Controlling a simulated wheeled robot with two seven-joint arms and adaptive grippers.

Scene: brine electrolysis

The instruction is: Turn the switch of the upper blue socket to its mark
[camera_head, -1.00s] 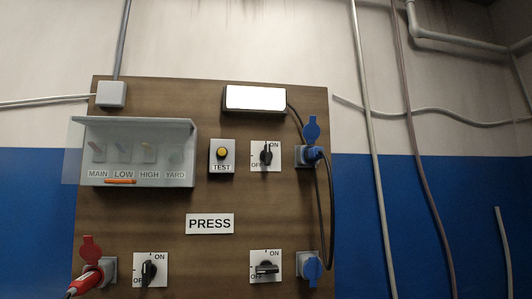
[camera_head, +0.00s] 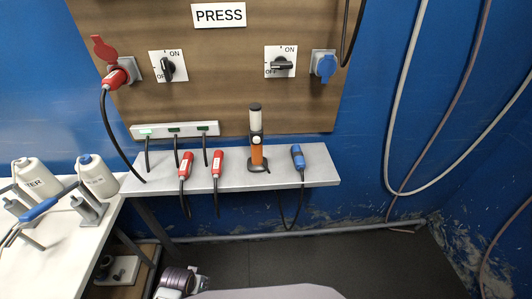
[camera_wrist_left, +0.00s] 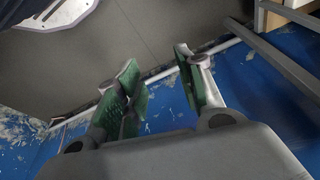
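The upper blue socket and its switch are outside the current head view. The lower part of the wooden board (camera_head: 225,100) shows. On it is a lower switch (camera_head: 281,66) with its black handle lying about level, beside the lower blue socket (camera_head: 323,64), whose lid is down. My left gripper (camera_wrist_left: 157,68) shows in the left wrist view, its green-padded fingers apart with nothing between them. Behind them are dark floor and blue wall. It is not clearly seen in the head view. My right gripper is in neither view.
A red plug (camera_head: 116,77) sits in the red socket, beside another switch (camera_head: 168,66). A grey shelf (camera_head: 325,174) below holds red plugs (camera_head: 217,164), a blue plug (camera_head: 297,156) and an orange-black tester (camera_head: 256,150). White bottles (camera_head: 98,175) stand at left.

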